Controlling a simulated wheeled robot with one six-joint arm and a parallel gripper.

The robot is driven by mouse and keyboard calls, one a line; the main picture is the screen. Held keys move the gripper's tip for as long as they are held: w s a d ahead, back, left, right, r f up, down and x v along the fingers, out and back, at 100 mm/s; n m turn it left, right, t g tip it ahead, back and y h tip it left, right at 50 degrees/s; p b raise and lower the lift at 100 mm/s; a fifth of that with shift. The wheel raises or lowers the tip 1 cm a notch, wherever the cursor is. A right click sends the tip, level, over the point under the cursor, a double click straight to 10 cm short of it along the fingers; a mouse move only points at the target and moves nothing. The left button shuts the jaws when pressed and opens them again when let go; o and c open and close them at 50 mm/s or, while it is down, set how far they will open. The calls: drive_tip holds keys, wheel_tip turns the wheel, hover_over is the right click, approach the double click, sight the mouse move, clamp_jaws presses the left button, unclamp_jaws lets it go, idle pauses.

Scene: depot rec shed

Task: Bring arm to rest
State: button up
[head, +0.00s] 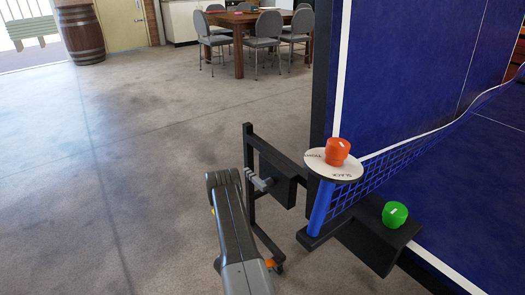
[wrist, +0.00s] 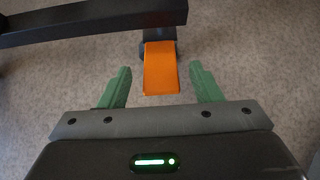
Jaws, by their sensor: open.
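My gripper (wrist: 161,68) is open in the wrist view, its two green fingers spread apart with nothing held between them. An orange pedal (wrist: 162,80) shows between and beyond the fingertips, with a gap on each side; I cannot tell how far beyond it lies. In the head view my arm (head: 235,235) reaches down beside the table's black leg frame, and its own links hide the gripper. A small part of the orange pedal (head: 270,263) shows low on the leg, at the arm's right edge.
The blue table-tennis table (head: 410,90) stands close on the right. Its net post (head: 321,208) carries a white dial with an orange knob (head: 337,150); a green knob (head: 395,214) sits on the bracket. Open concrete floor (head: 120,180) lies left. Chairs and a table (head: 238,45) stand far back.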

sight(266, 264)
drive_tip(key=b+x, duration=0.1)
drive_tip(key=x, duration=0.4)
drive_tip(key=shift+f, duration=0.1)
